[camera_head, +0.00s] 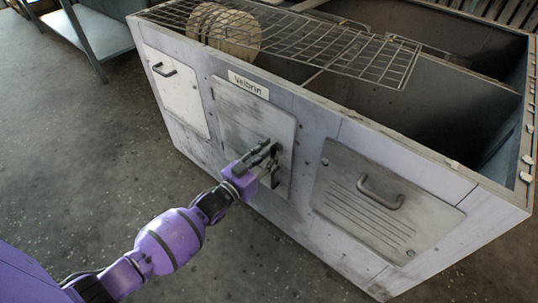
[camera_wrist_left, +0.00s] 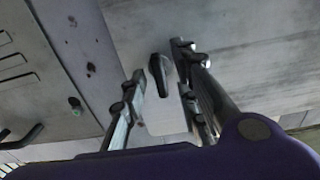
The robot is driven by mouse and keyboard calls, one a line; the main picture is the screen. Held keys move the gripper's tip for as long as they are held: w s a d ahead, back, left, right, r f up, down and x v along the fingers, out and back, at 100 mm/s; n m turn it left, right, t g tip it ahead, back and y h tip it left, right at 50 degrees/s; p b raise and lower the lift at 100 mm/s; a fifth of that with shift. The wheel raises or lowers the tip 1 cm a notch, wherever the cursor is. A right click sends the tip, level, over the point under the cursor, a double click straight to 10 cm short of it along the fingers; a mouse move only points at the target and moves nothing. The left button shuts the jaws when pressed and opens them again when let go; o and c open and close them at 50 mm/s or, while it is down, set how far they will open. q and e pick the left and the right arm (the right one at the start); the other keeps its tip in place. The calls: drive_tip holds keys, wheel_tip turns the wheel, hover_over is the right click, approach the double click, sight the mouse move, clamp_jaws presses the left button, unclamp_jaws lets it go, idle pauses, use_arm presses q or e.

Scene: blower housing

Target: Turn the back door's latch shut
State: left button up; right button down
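A grey panel door (camera_head: 250,120) sits in the middle of the housing's side, below a label reading "Velbrin". Its small dark latch (camera_head: 277,150) is at the door's right edge, partly hidden by my left gripper (camera_head: 268,158). In the left wrist view the latch (camera_wrist_left: 160,75) is a dark elongated knob in front of a pale plate (camera_wrist_left: 163,112). The fingers of my left gripper (camera_wrist_left: 158,72) are open, one on each side of the latch, with gaps visible. Whether the latch is turned shut is unclear. My right gripper is not in view.
The grey housing (camera_head: 325,110) has a white door (camera_head: 178,92) on the left and a louvred door (camera_head: 372,205) with a protruding handle on the right. A wire rack (camera_head: 340,52) with round discs (camera_head: 238,36) lies on top. The floor in front is clear.

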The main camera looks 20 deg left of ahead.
use_arm(q)
clamp_jaws()
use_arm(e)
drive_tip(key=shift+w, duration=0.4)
